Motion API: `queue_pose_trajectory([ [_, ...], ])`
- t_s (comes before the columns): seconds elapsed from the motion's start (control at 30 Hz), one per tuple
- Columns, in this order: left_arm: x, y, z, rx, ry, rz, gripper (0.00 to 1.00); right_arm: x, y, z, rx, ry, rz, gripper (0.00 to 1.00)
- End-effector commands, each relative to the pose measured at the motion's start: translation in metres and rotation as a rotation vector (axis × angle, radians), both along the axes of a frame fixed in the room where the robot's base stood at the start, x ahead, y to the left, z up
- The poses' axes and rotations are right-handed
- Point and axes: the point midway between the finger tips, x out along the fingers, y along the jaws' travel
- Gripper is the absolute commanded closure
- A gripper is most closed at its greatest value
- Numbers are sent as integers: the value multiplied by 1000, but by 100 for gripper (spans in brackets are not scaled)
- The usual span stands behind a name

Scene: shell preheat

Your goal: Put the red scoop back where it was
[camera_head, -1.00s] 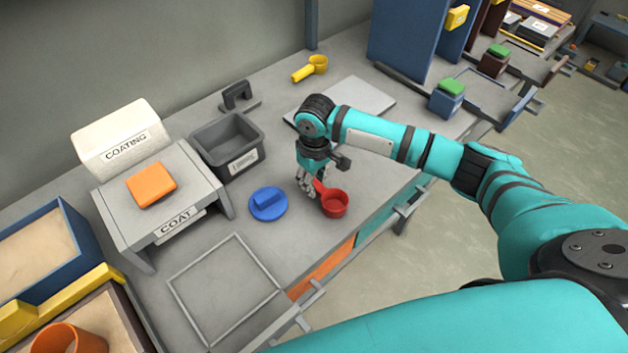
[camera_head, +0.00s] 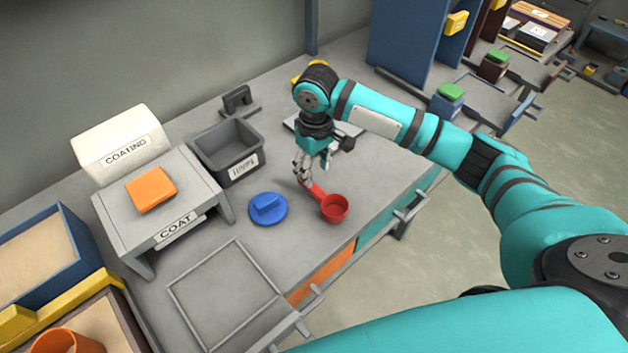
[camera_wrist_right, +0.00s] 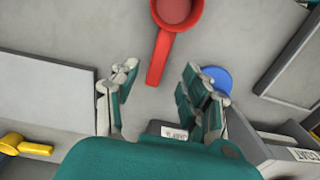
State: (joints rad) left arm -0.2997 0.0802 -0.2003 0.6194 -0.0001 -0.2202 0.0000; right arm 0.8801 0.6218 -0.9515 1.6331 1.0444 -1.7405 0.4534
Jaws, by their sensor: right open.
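The red scoop (camera_head: 334,207) lies on the grey bench, its handle pointing back-left toward my right gripper. It also shows in the right wrist view (camera_wrist_right: 176,14), where its handle reaches toward the gap between the fingers. My right gripper (camera_head: 300,175) is open and sits just behind and above the handle's end. In the right wrist view the fingers (camera_wrist_right: 160,78) are spread with nothing held between them. My left gripper is not in view.
A blue lidded disc (camera_head: 268,209) lies left of the scoop. A grey bin (camera_head: 228,150) stands behind it. A yellow scoop (camera_wrist_right: 22,145) and a flat grey plate (camera_wrist_right: 45,88) lie nearby. An orange block (camera_head: 151,190) rests on the COAT stand. An empty framed square (camera_head: 222,297) is at the front.

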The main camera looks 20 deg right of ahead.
Motion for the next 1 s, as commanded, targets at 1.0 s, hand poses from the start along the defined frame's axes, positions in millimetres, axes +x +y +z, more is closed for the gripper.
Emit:
queue_pose_trajectory([
  [1.0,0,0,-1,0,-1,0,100,0,-1,46,1,0,-1,54],
])
